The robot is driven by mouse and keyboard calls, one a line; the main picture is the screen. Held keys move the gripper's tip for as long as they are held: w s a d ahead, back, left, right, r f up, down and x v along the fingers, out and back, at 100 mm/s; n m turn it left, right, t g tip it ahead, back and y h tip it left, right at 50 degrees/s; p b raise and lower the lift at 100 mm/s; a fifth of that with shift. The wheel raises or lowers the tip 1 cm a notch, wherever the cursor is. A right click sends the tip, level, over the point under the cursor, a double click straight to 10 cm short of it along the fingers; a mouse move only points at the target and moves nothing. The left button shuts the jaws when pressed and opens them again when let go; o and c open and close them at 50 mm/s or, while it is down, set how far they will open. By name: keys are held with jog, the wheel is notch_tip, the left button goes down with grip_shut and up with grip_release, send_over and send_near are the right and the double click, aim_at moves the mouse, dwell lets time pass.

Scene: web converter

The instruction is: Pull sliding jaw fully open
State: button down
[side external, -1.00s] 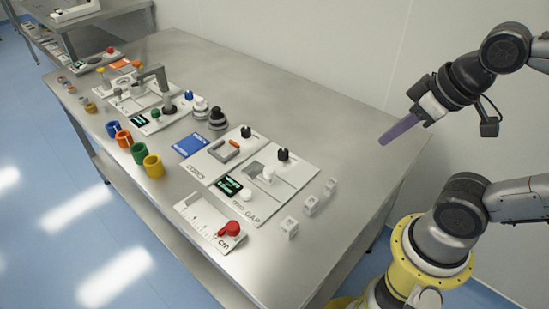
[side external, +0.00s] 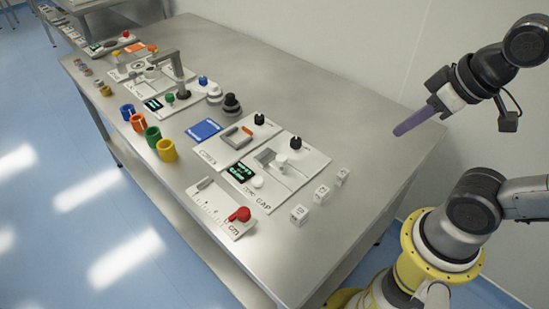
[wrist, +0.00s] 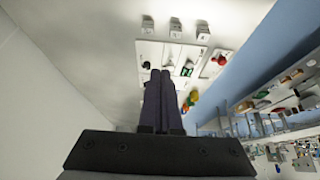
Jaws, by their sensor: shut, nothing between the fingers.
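My gripper (side external: 398,131) is shut and empty, its purple fingers together. It hangs in the air to the right of the panels, well apart from them. In the wrist view the closed fingers (wrist: 160,75) point toward the panels. The white GAP panel (side external: 300,171) lies on the table with a grey block (side external: 265,157) and a white knob (side external: 281,160) at its slot, and a black knob (side external: 295,143) behind. In front, a white cm scale panel (side external: 217,208) has a red knob (side external: 242,213). I cannot tell for certain which part is the sliding jaw.
Three small pale cubes (side external: 299,215) stand right of the GAP panel. A blue card (side external: 204,130) and another panel (side external: 231,149) lie behind it. Several coloured cups, such as the yellow one (side external: 167,150), stand left. The table's (side external: 355,125) right part is clear.

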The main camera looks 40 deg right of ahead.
jog(key=c, duration=1.2)
grip_release()
jog(key=shift+c, duration=0.2)
jog(key=o, duration=0.7)
jog(key=shift+n, duration=0.4)
jog(key=w+r, duration=0.4)
jog(key=shift+w+a, duration=0.1)
jog(key=shift+w, duration=0.05)
jog(key=shift+o, duration=0.2)
jog(key=w+a+n+g, duration=0.1)
jog(key=w, duration=0.9)
jog(key=shift+w+a+r+g, duration=0.15)
jog(key=shift+w+r+g, duration=0.05)
jog(key=shift+g, duration=0.2)
jog(key=n+g, duration=0.1)
jog(key=g, duration=0.3)
send_over(282, 157)
notch_tip(282, 157, down, 13)
notch_tip(282, 157, down, 13)
jog(key=shift+f, duration=0.15)
grip_shut()
